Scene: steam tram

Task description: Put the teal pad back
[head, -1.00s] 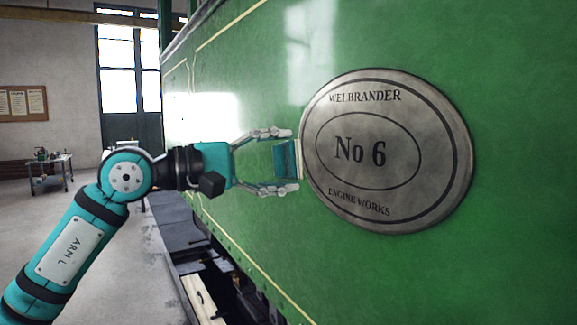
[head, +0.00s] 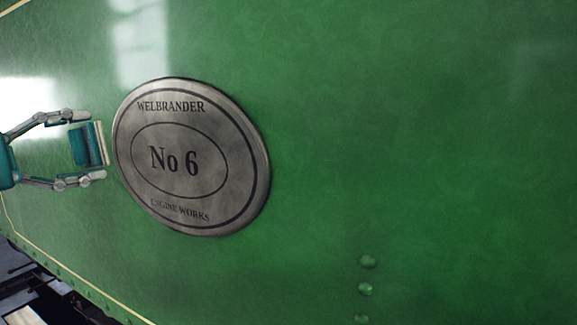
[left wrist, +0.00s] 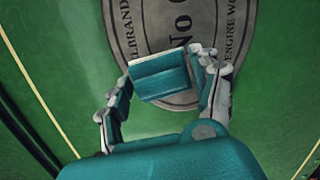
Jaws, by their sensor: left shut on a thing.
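The teal pad (head: 83,145) is a small teal block with a pale face on its right side. My left gripper (head: 83,147) is shut on it, with one finger above and one below. The pale face points at the oval metal plate (head: 191,158) marked "No 6", close to its left edge; I cannot tell whether they touch. In the left wrist view the pad (left wrist: 159,76) sits between the fingers of the gripper (left wrist: 165,88) and hides part of the plate (left wrist: 208,25). My right gripper is not in view.
The green side panel (head: 420,130) of the tram fills most of the head view. Several rivets (head: 366,289) stand out at the lower right. Dark running gear (head: 45,300) shows at the lower left. The panel right of the plate is bare.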

